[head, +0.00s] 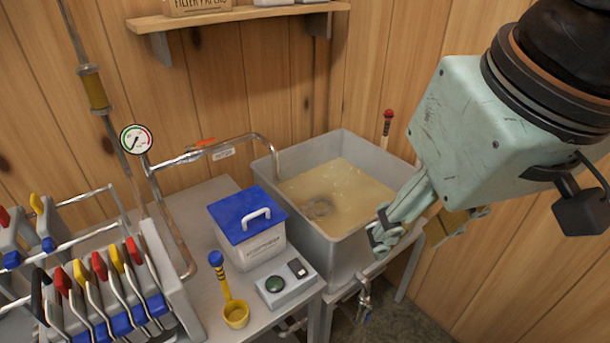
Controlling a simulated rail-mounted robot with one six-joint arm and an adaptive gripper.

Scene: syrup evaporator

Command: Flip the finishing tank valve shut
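The finishing tank looks to be the grey open-topped tank (268,175), which holds cloudy amber liquid. A metal tap (364,300) sits low at its front, below the rim of the stand; the position of its handle is too small to tell. Another valve with an orange lever (205,143) is on the pipe that bends over the tank's left side; its lever lies roughly along the pipe. My gripper (384,234) is at the tank's right front corner, pointing down and left, above the tap and apart from it. Its fingers overlap, so its opening is unclear.
A filter press (95,290) fills the lower left. A shelf (240,14) is above.

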